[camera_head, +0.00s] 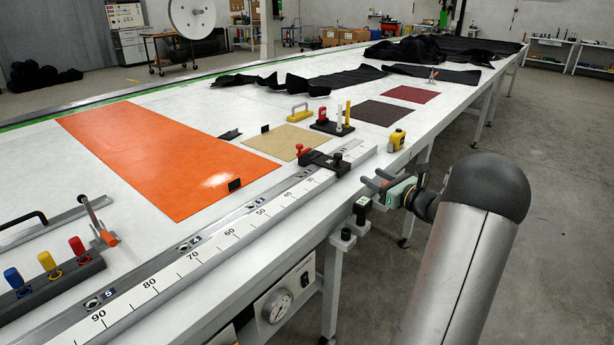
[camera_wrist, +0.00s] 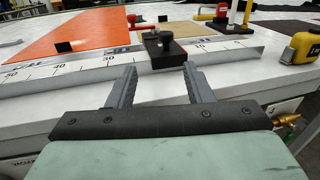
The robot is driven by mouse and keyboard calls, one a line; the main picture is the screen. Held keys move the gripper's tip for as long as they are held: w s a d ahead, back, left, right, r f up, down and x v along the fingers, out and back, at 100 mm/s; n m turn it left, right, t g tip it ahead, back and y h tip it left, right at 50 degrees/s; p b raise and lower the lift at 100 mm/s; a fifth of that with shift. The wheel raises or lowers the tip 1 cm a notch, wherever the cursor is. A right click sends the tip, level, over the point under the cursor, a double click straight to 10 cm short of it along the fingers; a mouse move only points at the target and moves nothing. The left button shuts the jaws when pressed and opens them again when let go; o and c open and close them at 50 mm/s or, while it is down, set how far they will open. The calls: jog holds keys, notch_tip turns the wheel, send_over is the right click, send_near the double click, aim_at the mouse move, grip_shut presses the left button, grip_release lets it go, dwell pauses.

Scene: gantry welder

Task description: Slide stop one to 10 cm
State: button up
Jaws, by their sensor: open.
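Stop one appears to be the black block (camera_head: 326,162) with a red knob and a black knob, straddling the measuring rail (camera_head: 215,242). In the wrist view the stop (camera_wrist: 164,52) sits between the printed 30 and 10 marks; the mark under it is hidden. My gripper (camera_head: 371,182) is at the table's near edge, in front of the stop and apart from it. In the wrist view my gripper's fingers (camera_wrist: 160,72) are spread and empty, pointing toward the stop, with white tabletop between.
A yellow tape measure (camera_head: 397,140) sits right of the rail's end. Behind the stop are a stand with coloured posts (camera_head: 333,124) and a tan sheet (camera_head: 278,141). An orange sheet (camera_head: 160,150) lies beyond the rail.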

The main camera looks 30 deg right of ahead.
aim_at(341, 158)
jog(key=shift+m+h, duration=0.3)
jog(key=shift+m, duration=0.1)
jog(key=w, duration=0.5)
jog(key=w+p, duration=0.1)
jog(key=w, duration=0.5)
jog(key=w+a+p, duration=0.1)
jog(key=w, duration=0.4)
jog(key=shift+w+f, duration=0.2)
jog(key=shift+w, duration=0.15)
grip_shut()
